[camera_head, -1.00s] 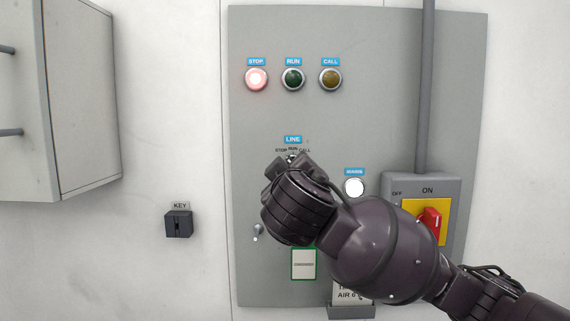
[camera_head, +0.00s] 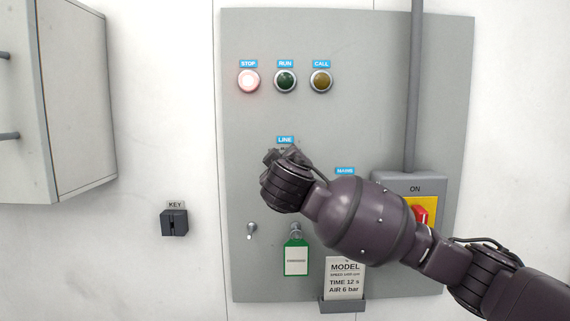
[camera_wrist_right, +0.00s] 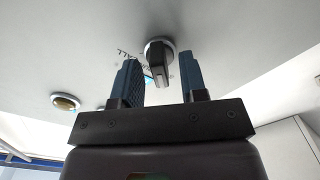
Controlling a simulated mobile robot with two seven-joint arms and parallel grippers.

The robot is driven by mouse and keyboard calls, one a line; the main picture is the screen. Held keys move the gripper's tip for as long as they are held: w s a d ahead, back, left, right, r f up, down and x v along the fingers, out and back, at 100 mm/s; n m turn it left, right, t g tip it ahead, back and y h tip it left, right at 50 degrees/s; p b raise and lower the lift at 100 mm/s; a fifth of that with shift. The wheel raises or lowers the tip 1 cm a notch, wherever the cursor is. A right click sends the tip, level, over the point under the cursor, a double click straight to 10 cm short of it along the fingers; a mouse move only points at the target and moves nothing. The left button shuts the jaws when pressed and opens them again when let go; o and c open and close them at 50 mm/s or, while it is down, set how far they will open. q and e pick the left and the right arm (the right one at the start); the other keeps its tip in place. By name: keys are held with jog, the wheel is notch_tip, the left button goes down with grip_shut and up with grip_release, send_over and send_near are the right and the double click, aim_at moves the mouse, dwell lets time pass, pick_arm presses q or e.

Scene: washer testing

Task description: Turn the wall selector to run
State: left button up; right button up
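The wall selector sits under the blue LINE label (camera_head: 285,140) on the grey panel. In the head view my right gripper (camera_head: 273,157) covers it. In the right wrist view the selector (camera_wrist_right: 162,62) is a dark knob with a pale ring, at the panel surface. My right gripper (camera_wrist_right: 160,75) is open, with a blue finger on each side of the knob's lower end. Gaps show beside the knob, so I see no grip. The selector's pointing direction is hard to tell. The red STOP lamp (camera_head: 248,81) glows; the green RUN lamp (camera_head: 285,81) is dark. My left gripper is out of view.
The amber CALL lamp (camera_head: 321,81) is unlit. A green-framed tag (camera_head: 296,258) hangs below, beside a small toggle (camera_head: 251,229). A red switch (camera_head: 420,212) is partly behind my arm. A key holder (camera_head: 174,222) and a cabinet (camera_head: 75,100) are at left.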

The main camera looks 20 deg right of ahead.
jog(key=shift+w, duration=0.1)
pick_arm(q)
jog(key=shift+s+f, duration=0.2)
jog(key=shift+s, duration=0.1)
pick_arm(e)
grip_shut()
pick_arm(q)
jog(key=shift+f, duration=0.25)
pick_arm(e)
jog(key=shift+f+m, duration=0.15)
jog(key=shift+m, duration=0.15)
pick_arm(q)
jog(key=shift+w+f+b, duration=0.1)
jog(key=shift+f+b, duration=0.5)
jog(key=shift+b, duration=0.25)
pick_arm(e)
jog(key=m, duration=0.8)
jog(key=shift+d, duration=0.1)
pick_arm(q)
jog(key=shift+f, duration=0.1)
